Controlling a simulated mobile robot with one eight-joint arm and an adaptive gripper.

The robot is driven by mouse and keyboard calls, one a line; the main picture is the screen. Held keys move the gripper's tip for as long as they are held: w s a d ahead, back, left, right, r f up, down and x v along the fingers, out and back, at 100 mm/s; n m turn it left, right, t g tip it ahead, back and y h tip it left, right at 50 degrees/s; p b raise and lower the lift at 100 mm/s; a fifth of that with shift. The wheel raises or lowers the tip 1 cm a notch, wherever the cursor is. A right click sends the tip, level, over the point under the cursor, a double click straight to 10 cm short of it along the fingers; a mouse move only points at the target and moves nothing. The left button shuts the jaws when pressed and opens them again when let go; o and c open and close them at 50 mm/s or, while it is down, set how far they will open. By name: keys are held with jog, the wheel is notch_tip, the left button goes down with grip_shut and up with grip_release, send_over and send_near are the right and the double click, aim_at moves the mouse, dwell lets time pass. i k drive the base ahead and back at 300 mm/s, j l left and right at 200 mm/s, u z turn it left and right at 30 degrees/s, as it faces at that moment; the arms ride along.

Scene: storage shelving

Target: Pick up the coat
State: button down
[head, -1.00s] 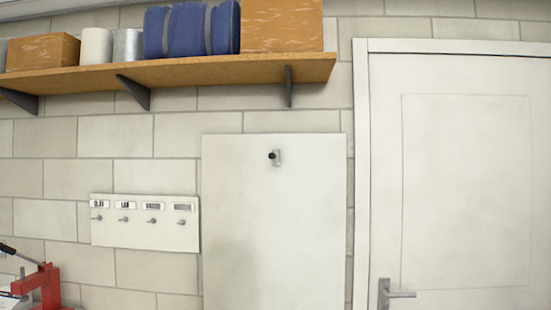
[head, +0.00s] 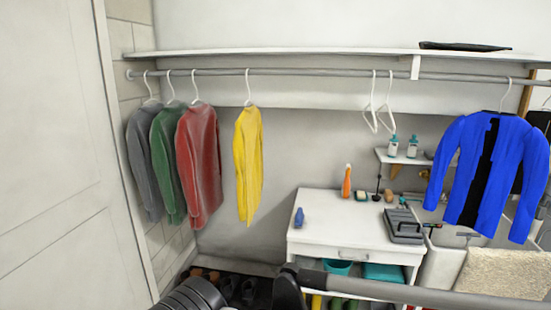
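A blue open-front garment (head: 495,165), the most coat-like one in view, hangs on a hanger at the right end of the rail. Its sleeves spread to both sides and a dark strip shows down its middle. At the left of the rail hang a grey top (head: 145,160), a green top (head: 168,160), a red top (head: 199,165) and a yellow top (head: 248,165). My arm crosses the bottom of the head view, below and in front of the garments. My gripper is not visible.
A white shelf (head: 280,54) runs above the rail (head: 310,72). Two empty hangers (head: 374,110) hang mid-rail. A white cabinet (head: 315,242) below carries a dark box (head: 403,226), bottles and small items. A door (head: 60,150) stands at left. A beige cloth (head: 505,272) lies lower right.

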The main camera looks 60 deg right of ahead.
aim_at(199, 154)
jog(key=z, duration=1.2)
